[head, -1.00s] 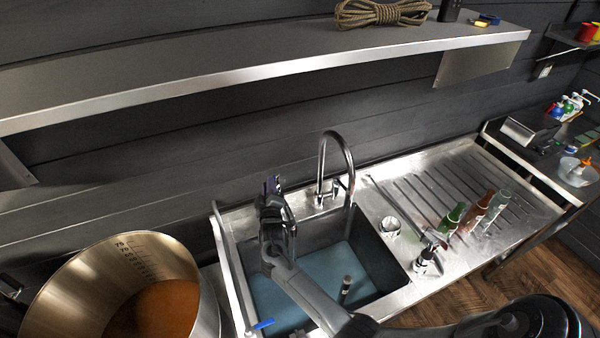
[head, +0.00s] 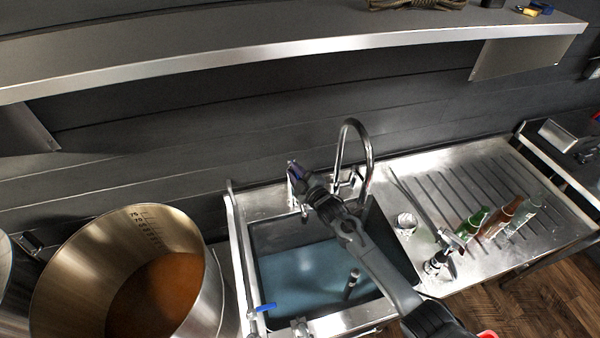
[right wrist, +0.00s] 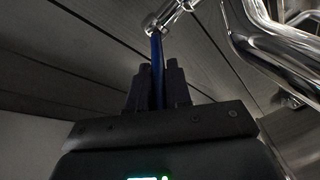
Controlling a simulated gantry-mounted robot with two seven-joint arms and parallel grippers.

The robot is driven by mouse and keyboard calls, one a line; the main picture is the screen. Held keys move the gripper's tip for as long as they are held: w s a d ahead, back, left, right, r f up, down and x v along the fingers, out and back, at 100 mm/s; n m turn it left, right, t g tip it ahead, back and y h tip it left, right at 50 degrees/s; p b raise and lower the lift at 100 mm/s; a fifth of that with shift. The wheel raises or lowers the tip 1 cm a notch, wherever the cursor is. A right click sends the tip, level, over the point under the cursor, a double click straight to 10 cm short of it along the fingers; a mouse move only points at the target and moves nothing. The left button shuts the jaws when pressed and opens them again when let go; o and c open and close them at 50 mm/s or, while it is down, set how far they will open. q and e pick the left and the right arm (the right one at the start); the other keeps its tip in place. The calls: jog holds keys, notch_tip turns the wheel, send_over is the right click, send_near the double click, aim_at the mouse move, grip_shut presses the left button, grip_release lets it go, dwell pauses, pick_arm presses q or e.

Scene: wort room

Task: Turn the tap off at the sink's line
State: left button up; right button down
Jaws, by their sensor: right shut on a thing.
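A chrome gooseneck tap (head: 368,150) stands at the sink's back edge. In the right wrist view, a thin blue lever (right wrist: 157,55) runs from a chrome fitting (right wrist: 172,18) down between my fingers. My right gripper (right wrist: 158,82) is shut on this lever. In the head view, my right gripper (head: 297,178) is at the sink's back edge, left of the gooseneck, and its wrist hides most of the fitting. The sink (head: 258,235) holds bluish water, with a dark upright piece standing in it. My left gripper is not in view.
A large steel pot (head: 60,262) with brown liquid stands left of the sink. Another blue lever (head: 264,307) is at the sink's front left. A steel shelf (head: 300,48) runs above.

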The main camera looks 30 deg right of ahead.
jog(key=shift+d+f, duration=0.1)
jog(key=shift+f, duration=0.1)
jog(key=c, duration=1.1)
grip_release()
jog(key=shift+r, duration=0.1)
jog(key=shift+s, duration=0.45)
jog(key=shift+s+d+b, duration=0.15)
jog(key=shift+s+b, duration=0.05)
jog(key=shift+s, duration=1.45)
jog(key=shift+s+d+b, duration=0.2)
jog(key=shift+s+b, duration=0.05)
jog(key=shift+s, duration=1.35)
jog(key=shift+s+d+b, duration=0.15)
jog(key=shift+s+b, duration=0.05)
jog(key=shift+s, duration=1.45)
